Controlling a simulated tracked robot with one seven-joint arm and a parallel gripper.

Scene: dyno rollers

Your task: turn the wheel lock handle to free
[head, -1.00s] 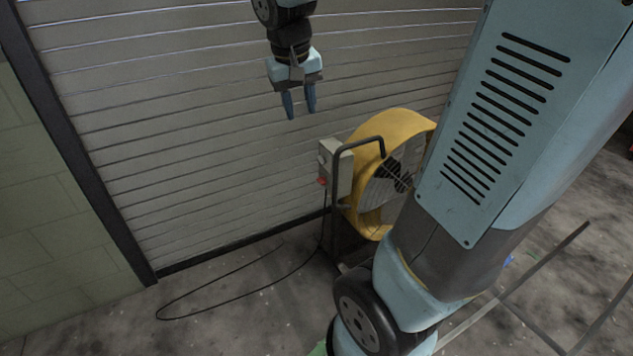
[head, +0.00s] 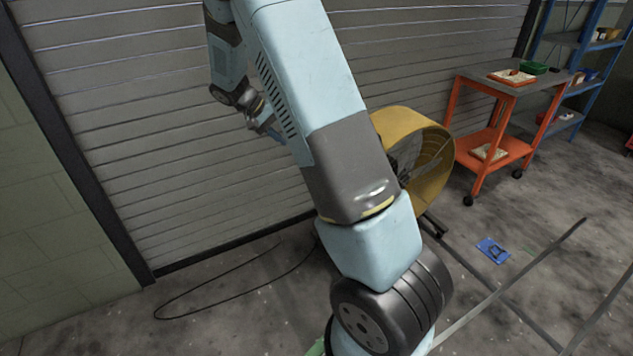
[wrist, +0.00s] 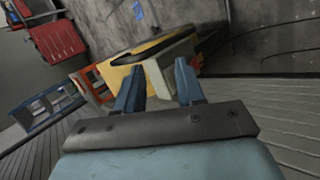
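The wheel lock handle cannot be made out in either view. My gripper (wrist: 160,88) is open in the wrist view, with two blue fingers apart and nothing clearly held between them. Beyond the fingers are a pale grey box (wrist: 158,72) and the yellow drum fan (wrist: 117,76). In the head view my gripper (head: 266,128) is in front of the shutter, partly hidden by my own arm. The yellow fan (head: 436,178) stands behind my arm there, its left part covered.
An orange cart (head: 486,140) and a blue shelf (head: 573,58) stand at the right. A blue item (head: 493,250) and metal rails (head: 500,294) lie on the floor. A black cable (head: 205,299) loops before the shutter (head: 130,160). A red cabinet (wrist: 57,38) shows in the wrist view.

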